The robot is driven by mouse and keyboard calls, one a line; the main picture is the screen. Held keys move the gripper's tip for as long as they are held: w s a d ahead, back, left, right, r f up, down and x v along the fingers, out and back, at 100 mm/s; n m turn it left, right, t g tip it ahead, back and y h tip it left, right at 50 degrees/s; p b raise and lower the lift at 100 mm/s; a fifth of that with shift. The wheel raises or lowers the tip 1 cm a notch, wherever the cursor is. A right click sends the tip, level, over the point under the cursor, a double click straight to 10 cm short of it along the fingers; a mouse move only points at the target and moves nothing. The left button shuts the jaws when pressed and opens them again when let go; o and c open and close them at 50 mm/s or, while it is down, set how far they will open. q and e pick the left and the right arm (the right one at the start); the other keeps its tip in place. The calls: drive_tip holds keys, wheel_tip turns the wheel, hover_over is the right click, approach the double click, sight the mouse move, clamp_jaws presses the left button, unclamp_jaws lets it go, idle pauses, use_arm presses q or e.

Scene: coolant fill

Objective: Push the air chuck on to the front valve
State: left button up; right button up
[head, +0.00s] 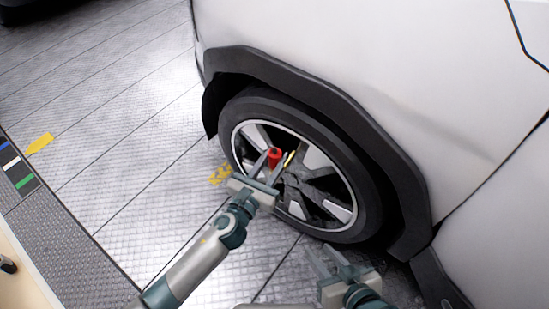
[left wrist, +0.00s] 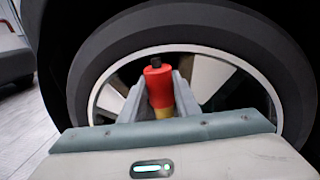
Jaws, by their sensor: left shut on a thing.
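The air chuck (head: 274,157) is red, with a black tip and a yellow lower part. My left gripper (head: 272,168) is shut on it, in front of the front wheel (head: 372,200). In the left wrist view the chuck (left wrist: 158,88) stands between the two grey fingers (left wrist: 156,98), with the wheel (left wrist: 225,75) behind it. The front valve cannot be made out, so I cannot tell whether the chuck touches it. My right gripper (head: 328,264) is open and empty, low beside the wheel's bottom edge.
The white car's body (head: 370,60) and dark wheel arch (head: 330,95) rise close above the wheel. The metal floor (head: 120,120) to the left is mostly clear. Yellow markings (head: 220,175) lie on the floor near the tyre.

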use_arm(q)
drive_tip(key=shift+f+b, duration=0.3)
drive_tip(key=shift+f, duration=0.15)
drive_tip(key=o, duration=1.2)
drive_tip(key=shift+s+a, duration=0.35)
drive_tip(key=shift+s, duration=0.3)
drive_tip(key=shift+b+v, duration=0.65)
drive_tip(key=shift+v, duration=7.3)
drive_tip(key=shift+s+d, duration=0.1)
